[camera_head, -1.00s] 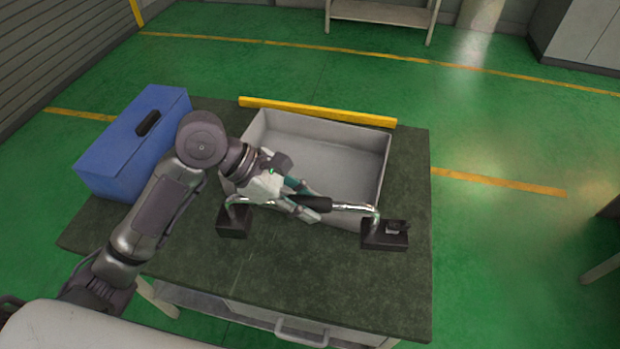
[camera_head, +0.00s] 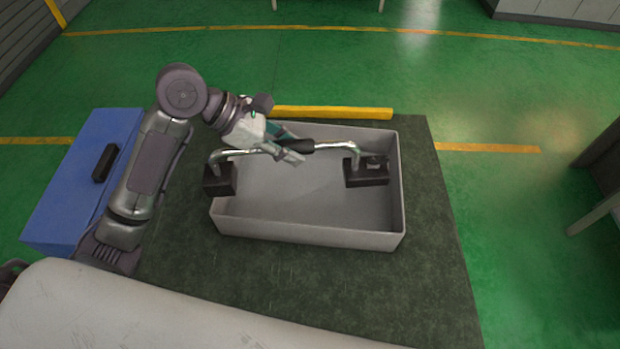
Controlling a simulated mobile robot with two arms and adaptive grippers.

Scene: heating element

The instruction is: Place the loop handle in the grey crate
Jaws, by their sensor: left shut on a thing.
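The loop handle (camera_head: 335,147) is a bent chrome bar with a black middle grip and a black block at each end. My left gripper (camera_head: 293,153) is shut on it near the black grip. The handle is held over the far part of the grey crate (camera_head: 310,231), which is open and shows a bare floor below. The right black block appears within the crate's outline; the left block overlaps the crate's left wall. How high the blocks are above the floor is hard to tell. My right gripper is not in view.
A blue box (camera_head: 75,190) with a black handle stands on the left of the dark table (camera_head: 420,300). A yellow bar (camera_head: 335,112) lies behind the crate. The table in front of the crate is clear.

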